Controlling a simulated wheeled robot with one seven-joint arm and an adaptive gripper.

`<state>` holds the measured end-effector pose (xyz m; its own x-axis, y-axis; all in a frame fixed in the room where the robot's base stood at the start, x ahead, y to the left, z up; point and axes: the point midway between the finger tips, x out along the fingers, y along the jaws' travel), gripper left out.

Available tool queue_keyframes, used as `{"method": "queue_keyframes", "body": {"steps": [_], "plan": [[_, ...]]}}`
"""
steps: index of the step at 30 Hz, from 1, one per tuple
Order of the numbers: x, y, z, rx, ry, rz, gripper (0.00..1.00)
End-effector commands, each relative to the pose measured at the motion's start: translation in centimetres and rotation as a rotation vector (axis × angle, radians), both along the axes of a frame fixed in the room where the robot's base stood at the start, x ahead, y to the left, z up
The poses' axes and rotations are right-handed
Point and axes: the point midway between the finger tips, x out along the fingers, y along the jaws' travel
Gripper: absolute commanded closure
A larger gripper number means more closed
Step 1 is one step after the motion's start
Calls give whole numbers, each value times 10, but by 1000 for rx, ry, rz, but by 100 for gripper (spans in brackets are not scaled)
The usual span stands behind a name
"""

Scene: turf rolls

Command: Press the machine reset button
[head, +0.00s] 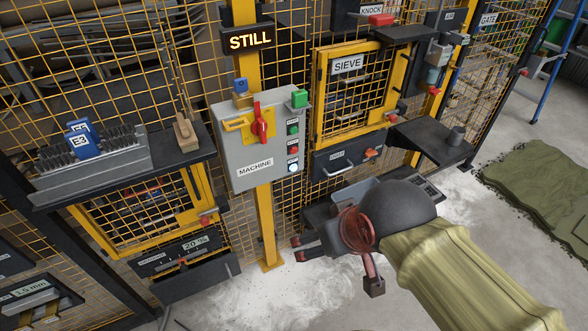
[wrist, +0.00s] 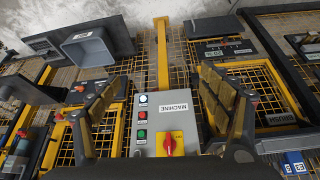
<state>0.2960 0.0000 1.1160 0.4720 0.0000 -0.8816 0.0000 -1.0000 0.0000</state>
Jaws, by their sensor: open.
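The grey machine box (head: 232,147), labelled MACHINE, is mounted on a yellow post. Its front has a red rotary switch (head: 262,122) and a column of three buttons: a green button (head: 293,130), a red button (head: 293,149) and a lit white button (head: 293,168) at the bottom. The button labels are too small to read. The wrist view shows the box upside down, with the white button (wrist: 143,99), red button (wrist: 142,116) and green button (wrist: 141,134). My gripper (head: 300,248) is open and empty, below and apart from the box.
A STILL sign (head: 250,40) glows above the box. The sieve door (head: 362,92) and a dark ledge (head: 430,140) stand at right. Yellow mesh fencing surrounds the box; the near floor is open.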

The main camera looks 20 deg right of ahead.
Motion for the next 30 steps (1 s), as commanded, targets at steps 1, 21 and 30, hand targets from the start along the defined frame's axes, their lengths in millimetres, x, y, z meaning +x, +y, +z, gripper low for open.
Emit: {"method": "queue_keyframes", "body": {"steps": [1,21,30], "plan": [[0,0,0,0,0,0,21],[0,0,0,0,0,0,50],[0,0,0,0,0,0,67]]}}
